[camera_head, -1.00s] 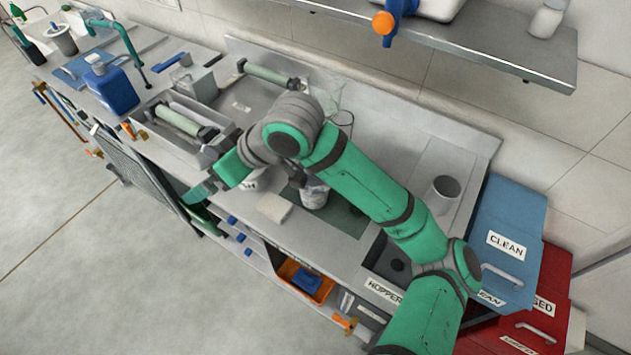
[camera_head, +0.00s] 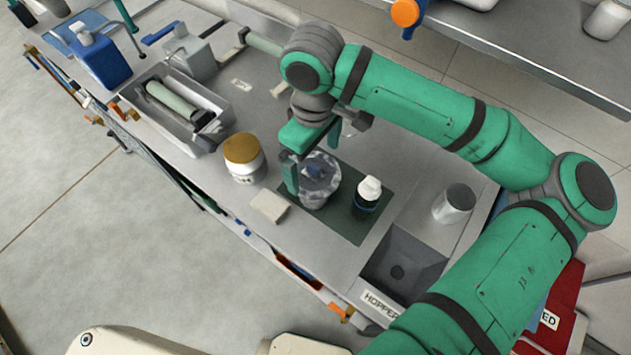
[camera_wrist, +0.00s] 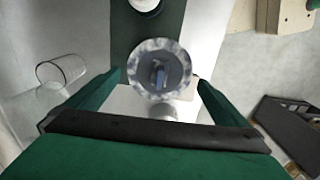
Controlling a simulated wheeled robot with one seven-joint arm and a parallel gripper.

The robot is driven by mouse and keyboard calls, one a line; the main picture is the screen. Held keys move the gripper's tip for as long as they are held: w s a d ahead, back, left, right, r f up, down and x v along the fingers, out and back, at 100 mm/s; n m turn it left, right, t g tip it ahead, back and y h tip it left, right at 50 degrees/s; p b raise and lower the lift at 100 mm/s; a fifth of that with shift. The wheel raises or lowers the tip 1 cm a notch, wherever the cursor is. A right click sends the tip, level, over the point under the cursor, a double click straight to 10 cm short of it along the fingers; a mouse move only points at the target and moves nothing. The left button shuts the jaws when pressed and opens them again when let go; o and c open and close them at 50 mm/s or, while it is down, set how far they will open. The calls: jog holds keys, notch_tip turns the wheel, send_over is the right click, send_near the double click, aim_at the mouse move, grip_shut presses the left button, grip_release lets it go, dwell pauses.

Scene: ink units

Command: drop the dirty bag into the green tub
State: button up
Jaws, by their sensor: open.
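A clear, mottled, round thing (camera_head: 318,190) that looks like the bag sits on the dark green mat, with something blue-grey inside. The wrist view shows it from above as a mottled ring (camera_wrist: 136,62) with the blue-grey piece in its middle. I cannot tell how dirty it is. My gripper (camera_head: 312,158) is open above it, pointing down, with one finger on each side. In the wrist view my gripper (camera_wrist: 158,82) frames the bag between spread fingers, apart from it. I cannot make out a green tub in the current views.
Close by stand a white-topped dark bottle (camera_head: 367,195), a jar with a tan lid (camera_head: 243,158) and a pale block (camera_head: 269,205). A roller tray (camera_head: 212,98) is left. A shelf overhangs at upper right.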

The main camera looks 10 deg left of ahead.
aim_at(314, 178)
notch_tip(314, 178, down, 8)
jog(key=shift+f, duration=0.1)
dwell(0.4)
jog(key=shift+c, duration=0.3)
jog(key=shift+a, duration=0.1)
jog(key=c, duration=1.1)
jog(key=shift+r, duration=0.2)
